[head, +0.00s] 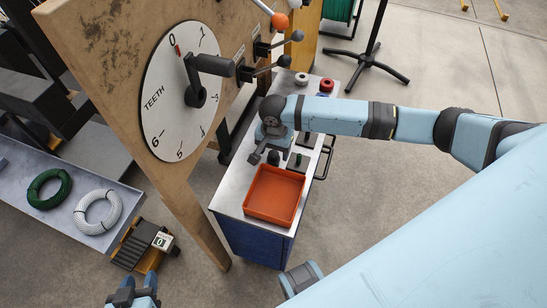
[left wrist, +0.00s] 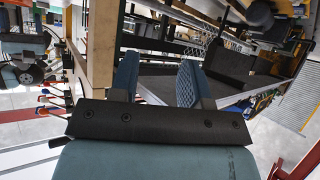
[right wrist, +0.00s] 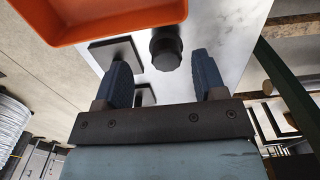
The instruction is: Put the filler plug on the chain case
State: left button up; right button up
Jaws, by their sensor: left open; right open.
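A black, ridged round knob, which looks like the filler plug (right wrist: 165,47), stands on the metal cart top just beyond my right fingertips. It also shows in the head view (head: 274,157), beside the orange tray. My right gripper (right wrist: 160,80) is open and empty; the knob lies ahead of the gap between its fingers, apart from both. In the head view its fingers are partly hidden by its own wrist. My left gripper (head: 133,292) is open and empty at the bottom left; its fingers show in the left wrist view (left wrist: 158,80). I cannot identify the chain case for certain.
The orange tray (head: 249,206) sits at the cart's near end and looks empty. Flat black plates (right wrist: 118,52) lie near the knob. A wooden panel with a TEETH dial (head: 170,110) stands left of the cart. Green (head: 48,201) and white coils lie on a left shelf.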

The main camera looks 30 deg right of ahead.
aim_at(274, 153)
jog(key=f+b, duration=0.1)
jog(key=f, duration=0.1)
jog(key=w+f+b, duration=0.1)
jog(key=f, duration=0.2)
jog(key=shift+d+f, duration=0.15)
jog(key=c, duration=0.9)
jog(key=shift+c, duration=0.2)
